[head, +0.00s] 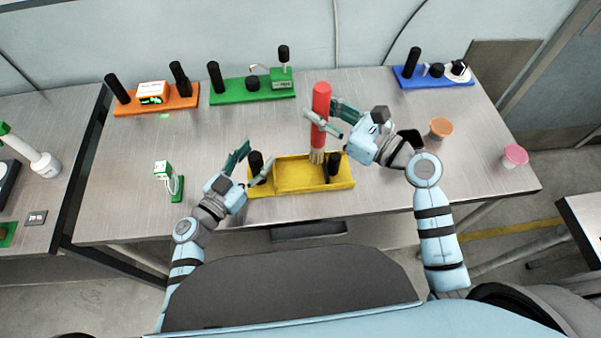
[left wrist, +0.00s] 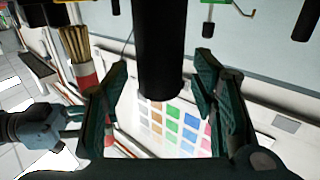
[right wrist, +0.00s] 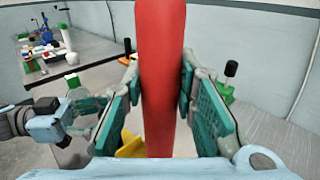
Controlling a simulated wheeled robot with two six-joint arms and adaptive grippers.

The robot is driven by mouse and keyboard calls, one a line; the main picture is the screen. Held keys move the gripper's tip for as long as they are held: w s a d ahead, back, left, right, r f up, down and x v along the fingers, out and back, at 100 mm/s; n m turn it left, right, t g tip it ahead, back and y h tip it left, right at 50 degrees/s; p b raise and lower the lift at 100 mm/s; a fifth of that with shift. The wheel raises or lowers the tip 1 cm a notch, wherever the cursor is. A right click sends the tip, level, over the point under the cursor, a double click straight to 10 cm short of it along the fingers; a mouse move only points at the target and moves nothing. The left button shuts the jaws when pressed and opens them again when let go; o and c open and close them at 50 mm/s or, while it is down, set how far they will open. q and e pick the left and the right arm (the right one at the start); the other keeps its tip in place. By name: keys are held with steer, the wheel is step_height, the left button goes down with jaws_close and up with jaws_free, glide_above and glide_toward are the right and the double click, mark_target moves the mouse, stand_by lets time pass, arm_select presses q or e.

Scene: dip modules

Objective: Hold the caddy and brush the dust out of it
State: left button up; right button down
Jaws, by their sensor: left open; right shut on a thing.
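The yellow caddy (head: 300,178) lies at the front middle of the table, with a black post (head: 256,163) at its left end and another (head: 334,166) at its right. My left gripper (head: 249,165) is open around the left post; in the left wrist view the post (left wrist: 158,50) stands between the spread fingers, with no clear contact. My right gripper (head: 322,124) is shut on the red handle of the brush (head: 321,102). The brush is upright, its tan bristles (head: 317,156) down at the caddy's back edge. The red handle (right wrist: 161,75) fills the right wrist view's middle. I cannot make out dust.
An orange module (head: 185,104), a green one (head: 225,97) and a blue one (head: 430,83) stand along the back. A small green-white device (head: 165,175) stands left. Orange (head: 440,128) and pink (head: 515,155) round pieces lie right.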

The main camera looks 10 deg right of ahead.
arm_select(q)
steer(key=shift+r, duration=0.1)
steer(key=shift+r, duration=0.35)
step_height(320, 180, up, 7)
steer(key=shift+f+p, duration=0.2)
steer(key=shift+p, duration=0.3)
steer(key=v, duration=0.9)
stand_by(0.4)
